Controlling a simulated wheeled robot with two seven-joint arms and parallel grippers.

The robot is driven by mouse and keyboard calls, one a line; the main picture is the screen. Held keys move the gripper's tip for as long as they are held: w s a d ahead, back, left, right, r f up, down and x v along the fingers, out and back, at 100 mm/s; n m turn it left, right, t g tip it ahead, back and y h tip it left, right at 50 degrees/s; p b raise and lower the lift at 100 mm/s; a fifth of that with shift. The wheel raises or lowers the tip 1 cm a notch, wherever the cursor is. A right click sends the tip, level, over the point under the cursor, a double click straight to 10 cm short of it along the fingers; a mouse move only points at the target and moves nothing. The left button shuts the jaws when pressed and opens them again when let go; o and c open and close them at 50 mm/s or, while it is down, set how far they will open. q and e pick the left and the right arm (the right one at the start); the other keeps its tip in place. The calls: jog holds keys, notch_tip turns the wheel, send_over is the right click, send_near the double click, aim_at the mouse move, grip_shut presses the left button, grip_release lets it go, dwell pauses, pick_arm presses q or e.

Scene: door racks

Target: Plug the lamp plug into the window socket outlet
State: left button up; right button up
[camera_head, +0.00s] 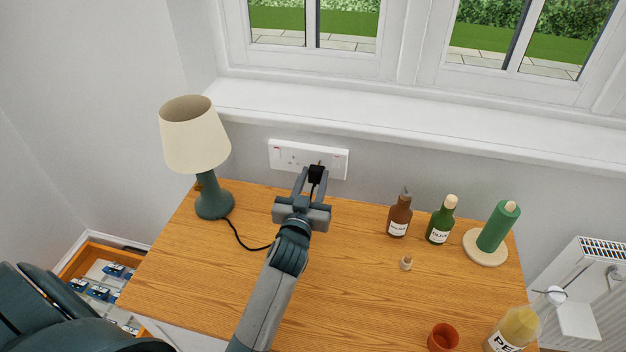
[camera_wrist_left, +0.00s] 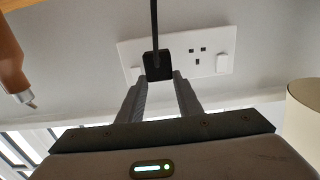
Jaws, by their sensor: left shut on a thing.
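The white double socket outlet (camera_head: 290,153) is on the wall below the window sill. The black lamp plug (camera_head: 316,173) is at its right-hand socket in the head view. My left gripper (camera_head: 313,178) is shut on the plug, with its fingers pointing to the wall. In the left wrist view, the plug (camera_wrist_left: 158,66) covers one socket of the outlet (camera_wrist_left: 213,62), and the other socket is bare. I cannot tell whether the pins are in. The lamp (camera_head: 212,200) stands upright at the table's left, its black cord (camera_head: 240,243) running toward my gripper. My right gripper is out of view.
Brown bottle (camera_head: 398,217), green bottle (camera_head: 440,222) and green roll on a round stand (camera_head: 485,254) line the right back of the wooden table (camera_head: 190,285). A small stopper (camera_head: 406,263), orange cup (camera_head: 443,338) and yellow bottle (camera_head: 515,331) are nearer. A radiator (camera_head: 600,285) is right.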

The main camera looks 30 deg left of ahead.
aim_at(315, 171)
pick_arm(q)
jog(key=shift+x, duration=1.15)
jog(key=o, duration=1.3)
jog(key=shift+c, duration=0.2)
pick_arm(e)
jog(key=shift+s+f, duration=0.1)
